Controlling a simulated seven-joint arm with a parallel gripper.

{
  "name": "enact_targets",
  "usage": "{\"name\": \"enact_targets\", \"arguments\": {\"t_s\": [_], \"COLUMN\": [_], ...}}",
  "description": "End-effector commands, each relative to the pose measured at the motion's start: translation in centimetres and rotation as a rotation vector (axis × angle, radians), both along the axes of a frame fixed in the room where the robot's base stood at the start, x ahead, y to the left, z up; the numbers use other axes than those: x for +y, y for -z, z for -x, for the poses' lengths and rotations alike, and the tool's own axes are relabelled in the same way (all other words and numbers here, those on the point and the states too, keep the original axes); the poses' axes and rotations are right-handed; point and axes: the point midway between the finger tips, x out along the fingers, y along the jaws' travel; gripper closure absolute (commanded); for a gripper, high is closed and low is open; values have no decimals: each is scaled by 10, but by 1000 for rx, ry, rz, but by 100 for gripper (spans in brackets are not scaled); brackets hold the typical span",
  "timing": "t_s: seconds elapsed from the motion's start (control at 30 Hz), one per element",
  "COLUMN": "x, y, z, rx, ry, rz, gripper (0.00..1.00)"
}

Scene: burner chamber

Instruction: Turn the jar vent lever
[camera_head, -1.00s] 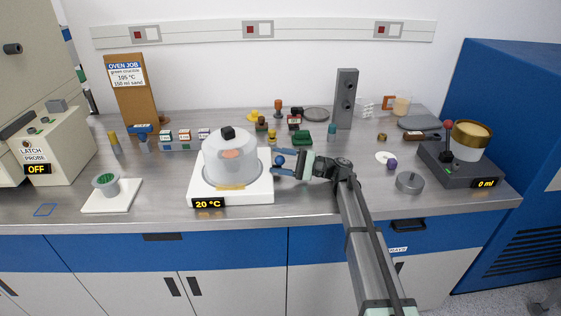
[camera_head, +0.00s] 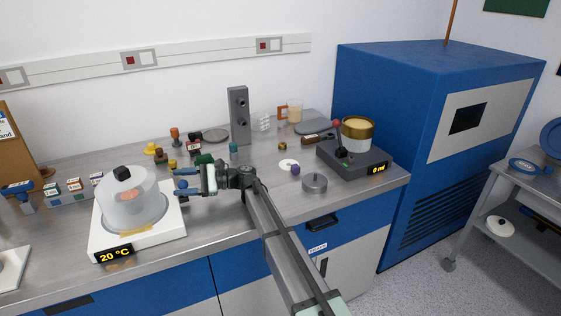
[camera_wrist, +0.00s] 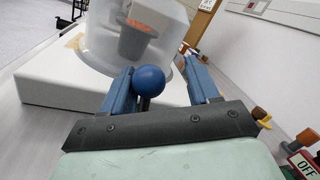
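The clear jar (camera_head: 133,205) with a black knob on top stands on a white base (camera_head: 165,230) whose display reads 20 °C. Inside it is a grey cup with orange contents, clearest in the wrist view (camera_wrist: 137,38). My gripper (camera_head: 177,184) is at the jar's right side. In the wrist view my gripper (camera_wrist: 160,85) is open, its blue fingers either side of the ball, which appears close to the left finger; contact is unclear.
A grey post (camera_head: 239,115) rises at the back. A dark device (camera_head: 355,158) with a gold-rimmed cup and a grey weight (camera_head: 314,183) are to the right. A blue cabinet (camera_head: 400,110) stands beyond the bench.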

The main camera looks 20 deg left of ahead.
Motion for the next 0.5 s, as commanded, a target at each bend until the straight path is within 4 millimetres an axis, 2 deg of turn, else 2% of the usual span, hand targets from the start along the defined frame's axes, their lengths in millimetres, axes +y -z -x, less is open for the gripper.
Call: {"name": "enact_targets", "arguments": {"t_s": [0.5], "x": [21], "y": [6], "z": [-22], "rx": [312], "ry": [1], "rz": [312], "gripper": [40]}}
